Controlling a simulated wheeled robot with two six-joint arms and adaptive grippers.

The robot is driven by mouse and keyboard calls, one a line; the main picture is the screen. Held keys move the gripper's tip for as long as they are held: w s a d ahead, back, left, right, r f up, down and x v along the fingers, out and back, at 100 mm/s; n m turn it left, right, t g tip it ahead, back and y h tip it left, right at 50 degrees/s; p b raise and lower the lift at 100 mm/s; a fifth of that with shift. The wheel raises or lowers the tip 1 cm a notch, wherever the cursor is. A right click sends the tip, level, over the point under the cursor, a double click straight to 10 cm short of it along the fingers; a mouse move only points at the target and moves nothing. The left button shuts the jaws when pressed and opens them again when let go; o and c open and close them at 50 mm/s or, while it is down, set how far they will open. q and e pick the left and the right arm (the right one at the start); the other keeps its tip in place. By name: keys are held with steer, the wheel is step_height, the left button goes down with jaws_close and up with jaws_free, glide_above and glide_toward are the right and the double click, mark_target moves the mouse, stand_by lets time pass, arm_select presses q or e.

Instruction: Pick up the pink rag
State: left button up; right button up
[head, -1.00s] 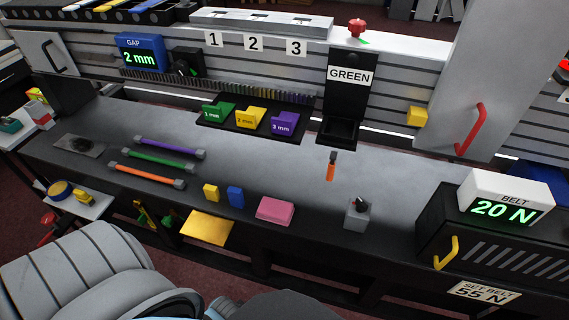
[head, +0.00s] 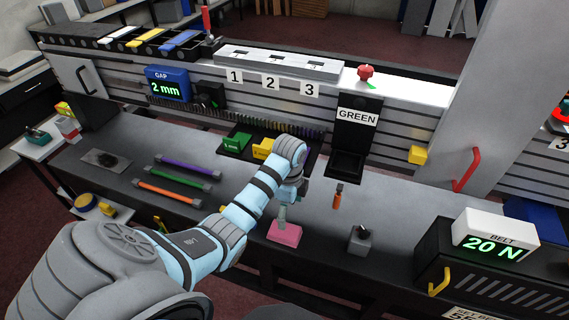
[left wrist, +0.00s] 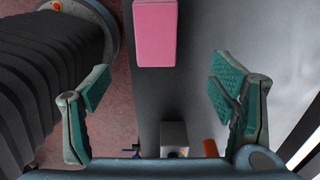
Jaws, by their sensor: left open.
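The pink rag (head: 284,233) is a folded block lying on the front edge of the dark table (head: 335,225) in the head view. In the left wrist view the pink rag (left wrist: 155,33) shows at the top centre, ahead of the fingers. My left gripper (head: 282,219) is above the rag, partly hidden by its own arm in the head view. In the left wrist view my left gripper (left wrist: 160,110) is open and empty, its green-padded fingers wide apart, and the rag is not between them. My right gripper is not in view.
A grey knob box (head: 359,240) and an orange-handled tool (head: 337,197) lie right of the rag. Purple, green and orange rods (head: 180,180) lie at the left. The belt unit (head: 470,265) stands at the right. Bare tabletop lies between.

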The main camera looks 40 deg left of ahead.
mark_target(285, 233)
arm_select(q)
steer(key=f, duration=0.3)
steer(key=f+b, duration=0.1)
steer(key=f, duration=0.3)
steer(key=s+f+b, duration=0.1)
steer(key=f, duration=0.2)
steer(key=shift+a+f, duration=0.35)
steer(key=shift+f, duration=0.05)
steer(key=c, duration=1.3)
